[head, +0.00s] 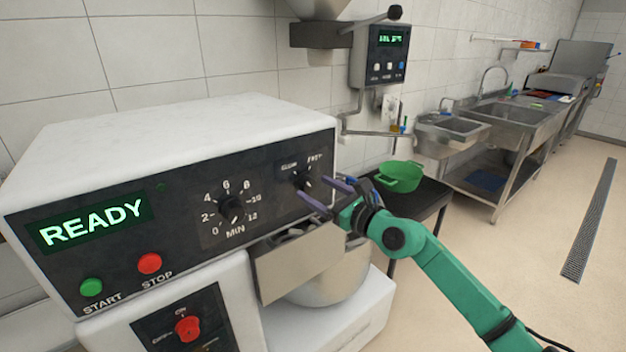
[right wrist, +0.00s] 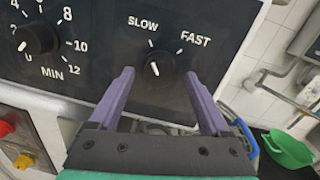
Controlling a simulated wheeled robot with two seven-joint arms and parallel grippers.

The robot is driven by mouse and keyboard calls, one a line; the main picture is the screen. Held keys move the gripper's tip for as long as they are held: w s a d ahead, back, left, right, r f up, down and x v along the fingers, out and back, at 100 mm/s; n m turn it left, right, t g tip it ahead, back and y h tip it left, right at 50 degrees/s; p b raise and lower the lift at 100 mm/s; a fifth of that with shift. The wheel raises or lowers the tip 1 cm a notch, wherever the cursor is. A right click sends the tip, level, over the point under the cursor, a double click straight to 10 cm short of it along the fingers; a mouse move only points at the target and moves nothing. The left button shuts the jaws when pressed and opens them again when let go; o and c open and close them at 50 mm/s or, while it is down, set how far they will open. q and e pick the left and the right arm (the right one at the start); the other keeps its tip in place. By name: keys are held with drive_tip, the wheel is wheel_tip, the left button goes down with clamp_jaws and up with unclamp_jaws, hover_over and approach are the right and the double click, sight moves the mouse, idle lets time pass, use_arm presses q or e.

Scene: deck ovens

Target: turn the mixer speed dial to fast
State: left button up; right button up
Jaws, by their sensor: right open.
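The speed dial (head: 300,181) is a black knob at the right end of the mixer's dark panel, marked SLOW and FAST. In the right wrist view the dial (right wrist: 158,67) has a small white mark on its face; which label it points at is hard to tell. My right gripper (head: 312,185) is open, its two purple fingers reaching toward the panel. In the right wrist view the fingers (right wrist: 160,75) lie one on each side of the dial, with a gap on both sides. Whether the tips reach the dial's depth is unclear. My left gripper is out of view.
The timer knob (head: 230,209) is left of the speed dial. A green START button (head: 91,288), red STOP button (head: 149,264) and lit READY display (head: 92,223) are further left.

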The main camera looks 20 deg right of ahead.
drive_tip(key=shift+x, duration=0.75)
drive_tip(key=shift+w+a, duration=0.25)
drive_tip(key=shift+s+d, duration=0.1)
drive_tip(key=shift+c, duration=0.3)
clamp_jaws()
